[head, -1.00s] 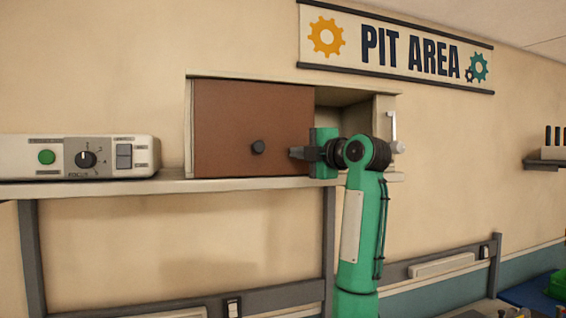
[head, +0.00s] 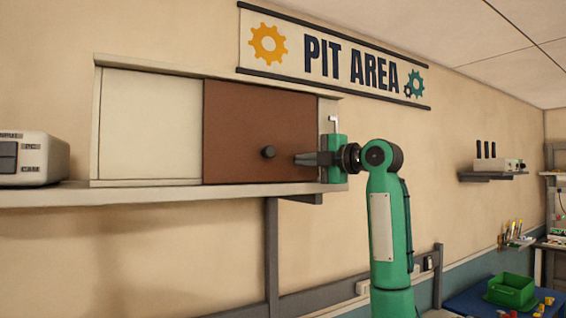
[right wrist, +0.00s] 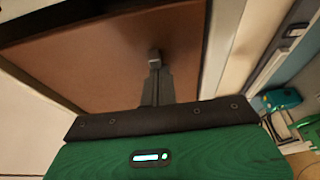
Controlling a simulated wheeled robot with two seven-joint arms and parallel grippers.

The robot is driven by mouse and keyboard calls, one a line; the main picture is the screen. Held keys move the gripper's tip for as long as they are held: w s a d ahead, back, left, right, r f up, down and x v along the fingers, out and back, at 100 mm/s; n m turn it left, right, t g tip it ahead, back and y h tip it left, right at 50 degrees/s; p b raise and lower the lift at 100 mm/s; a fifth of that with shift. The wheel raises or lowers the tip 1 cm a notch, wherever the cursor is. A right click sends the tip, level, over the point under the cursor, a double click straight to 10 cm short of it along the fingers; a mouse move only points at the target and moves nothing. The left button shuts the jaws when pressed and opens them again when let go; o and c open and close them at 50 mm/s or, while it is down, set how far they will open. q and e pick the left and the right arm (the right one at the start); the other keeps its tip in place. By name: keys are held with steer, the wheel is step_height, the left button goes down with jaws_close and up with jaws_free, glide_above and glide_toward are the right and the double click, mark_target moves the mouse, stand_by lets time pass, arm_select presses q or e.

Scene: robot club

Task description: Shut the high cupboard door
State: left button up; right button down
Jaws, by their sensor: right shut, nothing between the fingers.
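The high cupboard (head: 97,130) is on the wall above a long shelf. Its brown sliding door (head: 235,130) has a dark round knob (head: 268,152) and covers the right part of the front. A pale panel (head: 150,125) shows on the left part. No dark opening shows. My right gripper (head: 298,159) is shut and empty in front of the door, just right of the knob and apart from it. In the right wrist view its fingers (right wrist: 155,75) point at the brown door (right wrist: 100,75); I cannot tell whether they touch it. My left gripper is not in view.
The shelf (head: 130,194) runs under the cupboard and carries a pale control box (head: 35,158) at the left. A small wall shelf (head: 490,177) and a green bin (head: 512,290) are at the right. The wall below the shelf is mostly bare.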

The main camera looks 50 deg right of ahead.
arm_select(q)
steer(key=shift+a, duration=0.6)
arm_select(e)
steer(key=d, duration=0.1)
steer(key=s+d, duration=0.1)
steer(key=d, duration=0.1)
steer(key=shift+d+r, duration=0.15)
steer(key=shift+r, duration=0.05)
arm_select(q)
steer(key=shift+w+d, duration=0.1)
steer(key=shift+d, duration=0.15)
